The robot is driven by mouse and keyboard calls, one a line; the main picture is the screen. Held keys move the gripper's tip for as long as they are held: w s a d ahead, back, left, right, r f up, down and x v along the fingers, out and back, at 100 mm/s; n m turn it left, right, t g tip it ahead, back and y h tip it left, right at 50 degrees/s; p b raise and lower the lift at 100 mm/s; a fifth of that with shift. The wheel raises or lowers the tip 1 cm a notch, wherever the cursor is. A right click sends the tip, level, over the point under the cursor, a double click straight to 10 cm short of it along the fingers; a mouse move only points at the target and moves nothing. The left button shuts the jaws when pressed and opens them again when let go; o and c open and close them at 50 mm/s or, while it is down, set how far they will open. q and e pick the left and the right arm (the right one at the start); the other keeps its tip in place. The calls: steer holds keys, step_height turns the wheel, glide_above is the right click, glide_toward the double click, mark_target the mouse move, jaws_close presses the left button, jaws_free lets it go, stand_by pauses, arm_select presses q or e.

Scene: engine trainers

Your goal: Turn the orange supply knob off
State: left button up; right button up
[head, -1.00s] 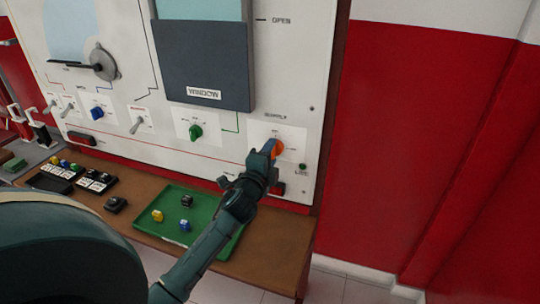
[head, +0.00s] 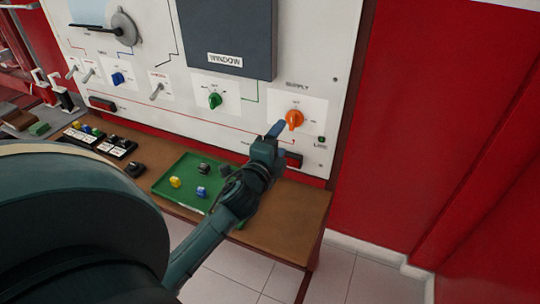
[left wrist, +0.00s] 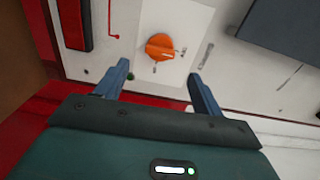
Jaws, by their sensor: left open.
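The orange supply knob (head: 294,119) sits on a white plate on the upright panel, below the SUPPLY label. The small position marks around it are too small to read surely. My left gripper (head: 277,128) is just lower left of the knob in the head view, apart from it. In the left wrist view the orange knob (left wrist: 160,47) shows whole, beyond the gap between the fingertips of my left gripper (left wrist: 159,70). The fingers are spread and empty. My right gripper is not in view.
A red switch (head: 293,159) and a small green lamp (head: 321,139) sit below the knob. A green knob (head: 215,100) is to the left. A green tray (head: 170,167) with small blocks lies on the brown bench (head: 290,215) under my arm.

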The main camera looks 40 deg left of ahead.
arm_select(q)
steer(key=v, duration=0.6)
steer(key=shift+w+b, duration=0.1)
steer(key=shift+b, duration=0.2)
steer(key=s+d+f+n+g+h+p, duration=0.1)
steer(key=s+d+f+n+g+h, duration=0.2)
steer(key=s+d+f+n, duration=0.3)
steer(key=s+d+f+n+g+h+p, duration=0.1)
steer(key=s+d+f+n+g+h, duration=0.2)
steer(key=d+f, duration=0.9)
steer(key=s+n+h, duration=0.1)
steer(key=s+n, duration=0.2)
steer(key=s, duration=0.2)
steer(key=shift+f+g, duration=0.35)
steer(key=shift+g, duration=0.05)
